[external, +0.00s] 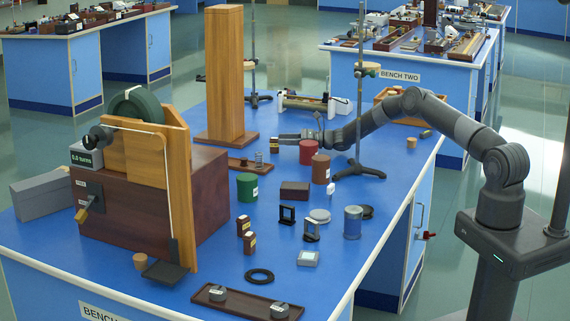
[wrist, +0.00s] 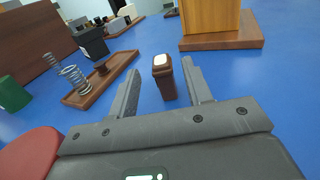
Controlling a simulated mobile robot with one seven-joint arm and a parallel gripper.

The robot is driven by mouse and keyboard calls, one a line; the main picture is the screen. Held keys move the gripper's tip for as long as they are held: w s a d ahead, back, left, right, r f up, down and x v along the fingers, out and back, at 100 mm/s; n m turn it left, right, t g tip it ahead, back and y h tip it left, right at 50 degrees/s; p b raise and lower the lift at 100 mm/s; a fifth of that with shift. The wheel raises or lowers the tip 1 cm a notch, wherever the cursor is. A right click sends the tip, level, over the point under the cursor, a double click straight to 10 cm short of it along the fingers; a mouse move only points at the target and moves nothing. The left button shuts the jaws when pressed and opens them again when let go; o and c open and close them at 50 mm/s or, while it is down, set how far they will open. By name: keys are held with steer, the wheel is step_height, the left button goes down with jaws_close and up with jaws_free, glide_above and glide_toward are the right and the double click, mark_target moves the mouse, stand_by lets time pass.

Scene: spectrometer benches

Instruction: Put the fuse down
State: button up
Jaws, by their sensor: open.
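A small dark brown block with a pale top, which I take to be the fuse (wrist: 166,82), stands between the two fingers of my gripper (wrist: 162,62) in the wrist view. My gripper is open, with a gap of blue showing on each side of the block. The block appears upright on the blue bench top, though its contact with the surface is hard to tell. In the external view the fuse (external: 275,146), with a yellowish label, shows at the fingertips of my gripper (external: 284,138).
The tall wooden column (external: 225,75) on its base stands just beyond. A brown tray with springs (wrist: 98,80) lies left of the fingers. A red cylinder (external: 308,152) stands close under the wrist, near a retort stand (external: 360,110). Two similar labelled blocks (external: 249,243) stand nearer the front.

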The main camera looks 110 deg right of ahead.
steer(key=shift+x, duration=1.45)
steer(key=shift+c, duration=0.3)
steer(key=shift+s, duration=0.1)
jaws_close()
steer(key=shift+r, duration=0.55)
steer(key=s+r, duration=1)
steer(key=s, duration=0.1)
steer(key=shift+s, duration=0.3)
